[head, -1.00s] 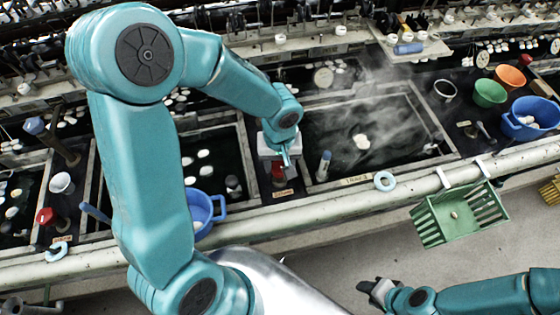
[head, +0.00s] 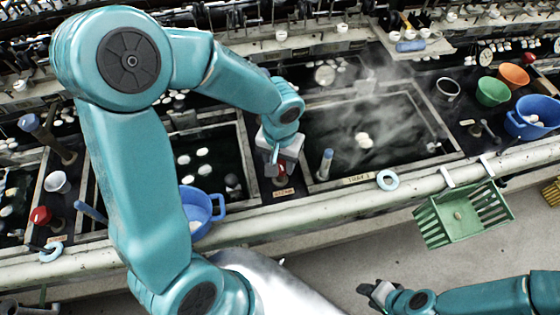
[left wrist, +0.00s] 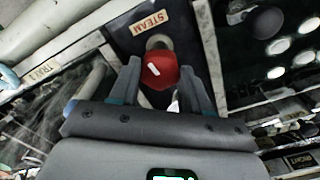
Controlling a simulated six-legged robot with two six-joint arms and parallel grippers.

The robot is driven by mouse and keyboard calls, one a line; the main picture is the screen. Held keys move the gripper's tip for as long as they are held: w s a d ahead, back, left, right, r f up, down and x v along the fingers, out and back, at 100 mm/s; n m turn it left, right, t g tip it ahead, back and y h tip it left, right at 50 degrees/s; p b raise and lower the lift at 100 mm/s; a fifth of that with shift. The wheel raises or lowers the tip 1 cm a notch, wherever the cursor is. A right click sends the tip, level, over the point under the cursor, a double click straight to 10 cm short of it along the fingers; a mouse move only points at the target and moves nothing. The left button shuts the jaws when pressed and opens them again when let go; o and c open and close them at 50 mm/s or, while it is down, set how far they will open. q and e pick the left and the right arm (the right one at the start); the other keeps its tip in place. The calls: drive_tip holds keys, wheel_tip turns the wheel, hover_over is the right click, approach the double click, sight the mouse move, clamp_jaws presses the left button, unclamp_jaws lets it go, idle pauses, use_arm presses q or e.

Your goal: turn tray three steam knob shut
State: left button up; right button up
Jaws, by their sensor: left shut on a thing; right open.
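The red steam knob (left wrist: 158,71) sits between the two fingers of my left gripper (left wrist: 160,76) in the left wrist view, with a slanted white mark on its face. A STEAM label (left wrist: 149,24) is beside it. In the head view my left gripper (head: 274,160) is shut on the knob (head: 280,181), which is partly hidden under it. The knob stands at the left of the steaming tray basin (head: 365,128), whose front label reads TRAY 3 (head: 358,180). My right gripper (head: 376,291) is open and empty, low in front of the basins.
A blue-topped handle (head: 325,163) stands close to the right of the knob. A blue basket (head: 203,208) is to the left. Another red knob (head: 41,215) is at far left. A pale pipe (head: 330,196) runs along the front, with a green crate (head: 462,215) hanging from it.

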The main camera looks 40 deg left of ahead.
sight(280, 165)
use_arm(q)
drive_tip(key=shift+w+m, duration=0.1)
drive_tip(key=shift+m, duration=0.9)
drive_tip(key=o, duration=1.1)
drive_tip(key=shift+c, duration=0.2)
wheel_tip(280, 165, up, 16)
drive_tip(key=shift+r, duration=0.2)
